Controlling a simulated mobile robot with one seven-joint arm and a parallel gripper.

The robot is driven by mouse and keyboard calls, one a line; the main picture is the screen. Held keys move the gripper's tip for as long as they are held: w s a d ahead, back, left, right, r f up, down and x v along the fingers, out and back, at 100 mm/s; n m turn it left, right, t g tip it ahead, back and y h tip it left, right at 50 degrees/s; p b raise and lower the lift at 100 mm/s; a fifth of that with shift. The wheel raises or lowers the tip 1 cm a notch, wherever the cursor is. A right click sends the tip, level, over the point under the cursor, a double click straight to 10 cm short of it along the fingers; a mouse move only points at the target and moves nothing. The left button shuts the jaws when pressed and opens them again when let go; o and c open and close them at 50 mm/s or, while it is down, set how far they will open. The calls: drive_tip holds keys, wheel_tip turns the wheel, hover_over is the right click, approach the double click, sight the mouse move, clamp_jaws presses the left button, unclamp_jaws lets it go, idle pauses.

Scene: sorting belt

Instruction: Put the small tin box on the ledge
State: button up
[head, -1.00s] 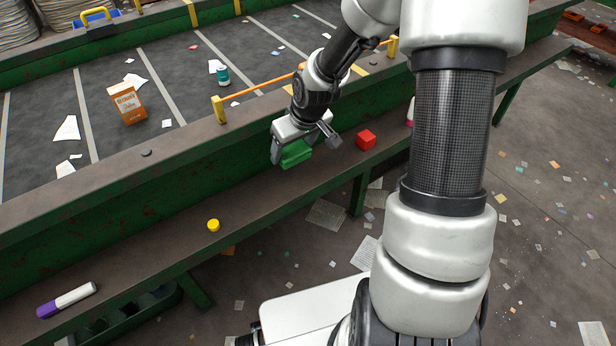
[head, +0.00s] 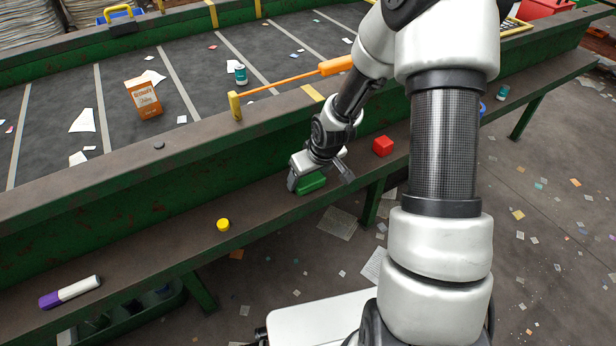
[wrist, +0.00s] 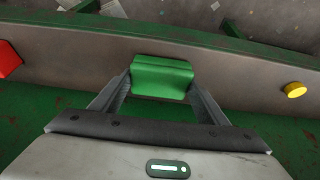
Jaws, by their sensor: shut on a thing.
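The small tin box is green (head: 311,183) and sits between the fingers of my gripper (head: 318,180). In the wrist view the green box (wrist: 161,77) lies level across the space between the two fingers, which press on its ends. My gripper points down over the ledge (head: 150,250), the long brown shelf along the green side of the belt. The box is at or just above the ledge surface; I cannot tell whether its underside touches. My gripper hides part of the box in the head view.
On the ledge, a red cube (head: 382,146) stands to the right of the box and a yellow cap (head: 223,225) to the left. A purple and white marker (head: 70,292) lies farther left. The belt carries an orange carton (head: 143,98). An orange-handled bar (head: 290,82) lies by the belt's near edge.

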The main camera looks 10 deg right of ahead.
drive_tip(key=shift+f, duration=0.25)
drive_tip(key=o, duration=1.1)
drive_tip(key=shift+r, duration=0.1)
drive_tip(key=shift+c, duration=0.2)
drive_tip(key=shift+r, duration=0.3)
drive_tip(key=p+v, duration=0.4)
drive_tip(key=v, duration=0.7)
drive_tip(key=shift+r, duration=0.35)
drive_tip(key=shift+s, duration=0.15)
